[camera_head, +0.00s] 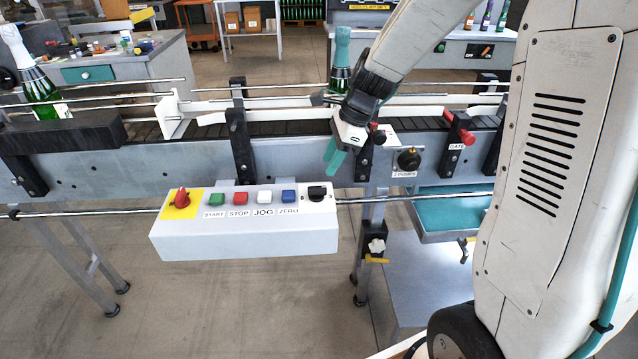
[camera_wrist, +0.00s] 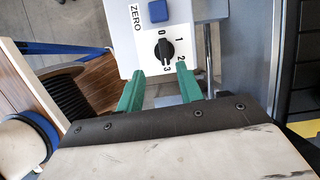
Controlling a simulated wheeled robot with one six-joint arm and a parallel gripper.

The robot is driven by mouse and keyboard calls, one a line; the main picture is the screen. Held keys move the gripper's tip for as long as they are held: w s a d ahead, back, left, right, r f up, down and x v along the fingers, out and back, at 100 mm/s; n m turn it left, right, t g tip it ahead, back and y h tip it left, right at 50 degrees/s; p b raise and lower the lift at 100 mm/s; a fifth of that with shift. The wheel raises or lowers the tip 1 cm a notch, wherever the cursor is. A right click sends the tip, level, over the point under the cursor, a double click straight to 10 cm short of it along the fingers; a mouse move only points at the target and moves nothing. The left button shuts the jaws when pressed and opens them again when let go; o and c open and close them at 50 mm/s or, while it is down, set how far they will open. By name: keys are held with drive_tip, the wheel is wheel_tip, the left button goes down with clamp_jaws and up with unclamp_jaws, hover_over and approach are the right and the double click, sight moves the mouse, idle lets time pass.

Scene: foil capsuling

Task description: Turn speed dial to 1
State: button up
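The speed dial (camera_head: 317,191) is a black knob on a white plate at the right end of the white control box (camera_head: 245,240). In the wrist view the dial (camera_wrist: 166,49) has the numbers 0, 1, 2 and 3 around it. Its grip bar lies roughly along the line from 0 to 3, with one end near 0; I cannot make out a pointer mark. My gripper (camera_head: 334,160) is above the box's right end, apart from the dial. In the wrist view its two teal fingers (camera_wrist: 160,70) are spread and empty, with the dial just beyond their tips.
Left of the dial on the box are a blue ZERO button (camera_head: 289,196), white JOG, red STOP and green START buttons, and a red knob (camera_head: 180,198) on yellow. The conveyor (camera_head: 190,160) runs behind, with a green bottle (camera_head: 341,60) near my arm and a black knob (camera_head: 408,158) to the right.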

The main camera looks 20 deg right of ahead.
sight(317, 187)
drive_tip(key=shift+m, duration=0.3)
drive_tip(key=x, duration=0.8)
drive_tip(key=shift+w+d+f, duration=0.15)
drive_tip(key=shift+w+f, duration=0.15)
clamp_jaws()
